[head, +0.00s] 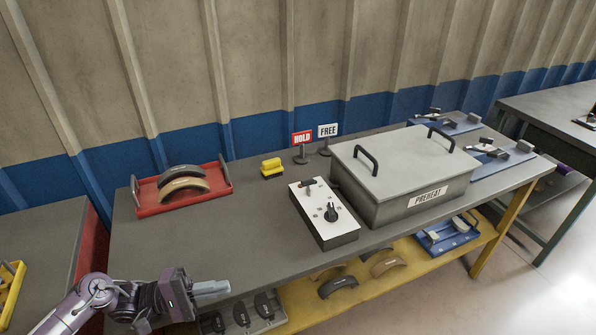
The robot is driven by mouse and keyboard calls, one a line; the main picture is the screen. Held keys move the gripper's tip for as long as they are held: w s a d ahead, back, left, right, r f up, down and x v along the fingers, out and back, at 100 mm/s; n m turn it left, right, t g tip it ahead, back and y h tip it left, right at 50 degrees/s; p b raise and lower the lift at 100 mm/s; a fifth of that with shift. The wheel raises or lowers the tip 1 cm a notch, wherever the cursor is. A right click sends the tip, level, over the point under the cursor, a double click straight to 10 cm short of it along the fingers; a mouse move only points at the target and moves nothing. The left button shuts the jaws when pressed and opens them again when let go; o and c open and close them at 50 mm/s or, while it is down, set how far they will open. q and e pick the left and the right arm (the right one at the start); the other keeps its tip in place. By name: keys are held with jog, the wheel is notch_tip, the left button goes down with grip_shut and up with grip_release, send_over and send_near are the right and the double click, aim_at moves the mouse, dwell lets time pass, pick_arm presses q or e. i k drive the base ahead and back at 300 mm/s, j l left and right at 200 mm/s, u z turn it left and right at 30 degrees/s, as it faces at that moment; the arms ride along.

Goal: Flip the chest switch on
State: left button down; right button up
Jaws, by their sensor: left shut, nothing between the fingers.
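The grey chest (403,188), labelled PREHEAT, stands on the workbench with its lid down and two black handles on top. A control box (324,223) with a white top plate stands just left of the chest. It carries a small lever switch (308,183) at its far end and a black rotary knob (331,212) nearer me. I cannot tell the switch's setting. My left gripper (222,288) is shut and empty at the bench's near left edge, well left of and nearer than the control box. My right gripper is out of view.
A red tray (148,207) with brake shoes sits at the back left. A yellow block (271,168) and HOLD (302,138) and FREE (328,131) signs stand behind the control box. Blue fixtures (502,160) lie right of the chest. The bench between tray and control box is clear.

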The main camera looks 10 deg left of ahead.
aim_at(307, 183)
jog(key=i, duration=1.15)
